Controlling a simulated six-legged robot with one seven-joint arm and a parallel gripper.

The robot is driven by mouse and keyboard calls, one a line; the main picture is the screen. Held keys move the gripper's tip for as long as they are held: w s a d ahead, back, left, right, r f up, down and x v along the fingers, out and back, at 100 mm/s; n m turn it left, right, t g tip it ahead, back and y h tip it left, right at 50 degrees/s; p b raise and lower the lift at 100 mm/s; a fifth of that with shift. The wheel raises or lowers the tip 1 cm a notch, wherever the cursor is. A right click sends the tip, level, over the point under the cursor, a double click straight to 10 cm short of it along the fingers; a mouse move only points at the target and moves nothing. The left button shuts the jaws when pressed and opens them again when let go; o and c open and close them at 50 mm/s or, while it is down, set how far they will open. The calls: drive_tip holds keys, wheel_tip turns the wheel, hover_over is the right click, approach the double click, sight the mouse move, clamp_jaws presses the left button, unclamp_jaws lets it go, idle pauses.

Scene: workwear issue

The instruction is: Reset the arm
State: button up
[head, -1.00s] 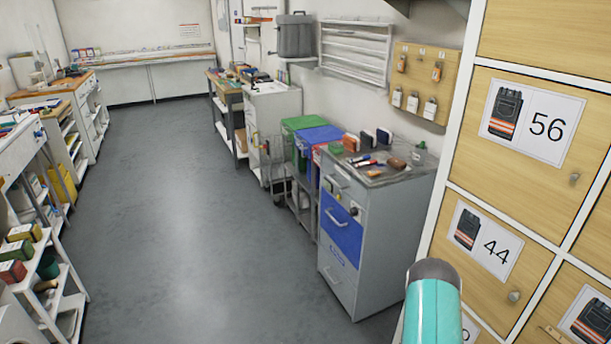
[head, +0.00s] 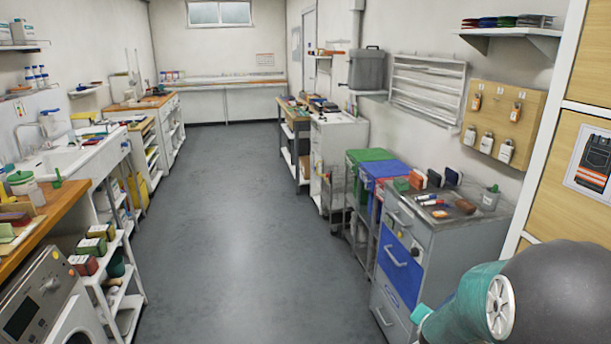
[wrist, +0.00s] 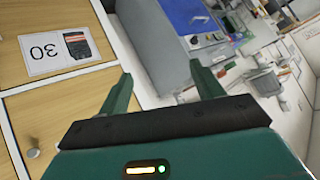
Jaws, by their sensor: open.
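My gripper (wrist: 162,92) shows in the wrist view with its two green fingers spread apart and nothing between them. Wooden locker doors stand at the left of that view, one with a label reading 30 (wrist: 65,50), seen upside down. A grey cabinet lies beyond the fingers. In the head view my teal and dark arm fills the lower right corner, and the gripper itself is not visible there.
The grey drawer cabinet (head: 400,262) with a blue drawer stands near my arm, left of the wooden lockers (head: 563,173). Green and blue bins (head: 372,158) stand behind it. A washing machine (head: 48,305) and shelves line the left. The grey floor (head: 225,230) between is clear.

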drive_tip(key=s+a+r+n+y, duration=0.4)
drive_tip(key=s+a+r+n, duration=0.15)
drive_tip(key=a+r, duration=0.7)
drive_tip(key=s+a+r+n+g, duration=0.1)
drive_tip(key=s+a+r+n, duration=0.1)
drive_tip(key=s, duration=0.6)
drive_tip(key=s+a+r+n+g+y, duration=0.1)
drive_tip(key=s+a+r+n+g, duration=0.1)
drive_tip(key=s, duration=0.7)
drive_tip(key=a+r+n, duration=0.1)
drive_tip(key=a+r, duration=0.1)
drive_tip(key=a, duration=0.1)
drive_tip(key=shift+s, duration=0.2)
drive_tip(key=shift+a, duration=0.1)
drive_tip(key=shift+c, duration=0.3)
drive_tip(key=c, duration=0.6)
